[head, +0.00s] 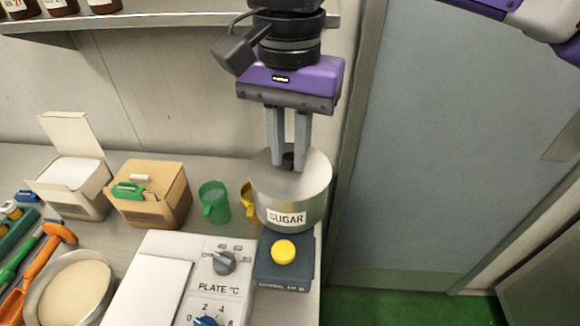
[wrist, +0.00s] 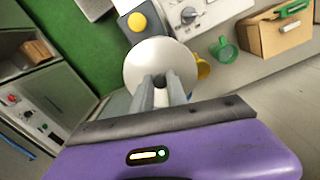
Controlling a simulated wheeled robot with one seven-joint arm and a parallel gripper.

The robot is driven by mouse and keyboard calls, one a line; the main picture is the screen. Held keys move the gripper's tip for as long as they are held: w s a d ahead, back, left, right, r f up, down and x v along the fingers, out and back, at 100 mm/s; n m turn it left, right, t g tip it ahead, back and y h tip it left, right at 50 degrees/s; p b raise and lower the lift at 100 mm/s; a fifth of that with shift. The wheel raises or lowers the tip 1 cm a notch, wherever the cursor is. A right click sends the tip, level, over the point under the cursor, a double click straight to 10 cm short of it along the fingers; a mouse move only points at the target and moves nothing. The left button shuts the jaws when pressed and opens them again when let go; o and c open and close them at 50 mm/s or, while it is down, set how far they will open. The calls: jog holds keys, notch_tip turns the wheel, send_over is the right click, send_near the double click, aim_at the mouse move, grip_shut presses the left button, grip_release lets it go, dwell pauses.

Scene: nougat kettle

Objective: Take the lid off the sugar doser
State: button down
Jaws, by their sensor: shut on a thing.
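The sugar doser (head: 289,210) is a round metal pot with a SUGAR label, standing on the right end of the counter. Its lid (head: 308,177) is a pale metal disc with a dark knob; in the wrist view the lid (wrist: 147,62) shows as a pale disc. I cannot tell whether the lid sits flush on the pot. My gripper (head: 288,165) is above the doser, pointing down, shut on the lid's knob. In the wrist view my gripper (wrist: 160,84) has its fingers on either side of the dark knob. The fingers partly hide the knob.
A dark blue base with a yellow button (head: 284,252) is in front of the doser. A green cup (head: 214,202) and a yellow cup (head: 247,201) stand close on its left. Green floor lies right.

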aim_at(289, 157)
jog(key=shift+r, duration=0.15)
notch_tip(289, 157, up, 21)
jog(key=p, duration=0.1)
dwell(0.6)
jog(key=shift+r+p, duration=0.9)
jog(key=shift+p, duration=0.9)
jog(key=shift+f, duration=0.1)
